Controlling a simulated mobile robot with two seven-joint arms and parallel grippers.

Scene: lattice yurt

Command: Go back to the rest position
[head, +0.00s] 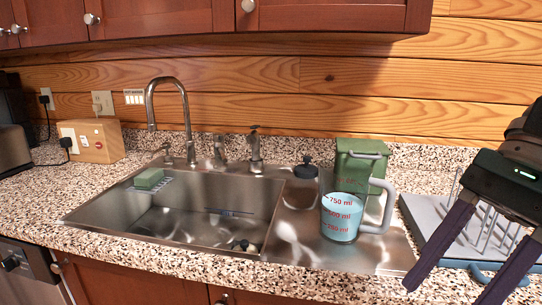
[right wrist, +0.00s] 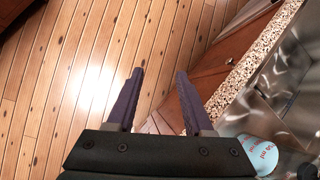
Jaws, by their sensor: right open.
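My right gripper (head: 444,292) is at the right edge of the head view, in front of the dish rack, with its two purple fingers apart and nothing between them. In the right wrist view the open gripper (right wrist: 160,75) points over the wooden floor, beside the counter edge. My left gripper is not in the head view. A clear measuring jug (head: 342,218) with blue liquid and red markings stands upright on the steel ledge right of the sink, apart from the gripper. Part of the jug (right wrist: 262,153) shows at the lower right of the right wrist view.
The steel sink (head: 100,209) has a tall tap (head: 151,110) behind it and a green sponge (head: 149,178) at its back left. A green canister (head: 352,158) stands behind the jug. A grey dish rack (head: 431,215) is at right. Cabinets (head: 180,15) hang above.

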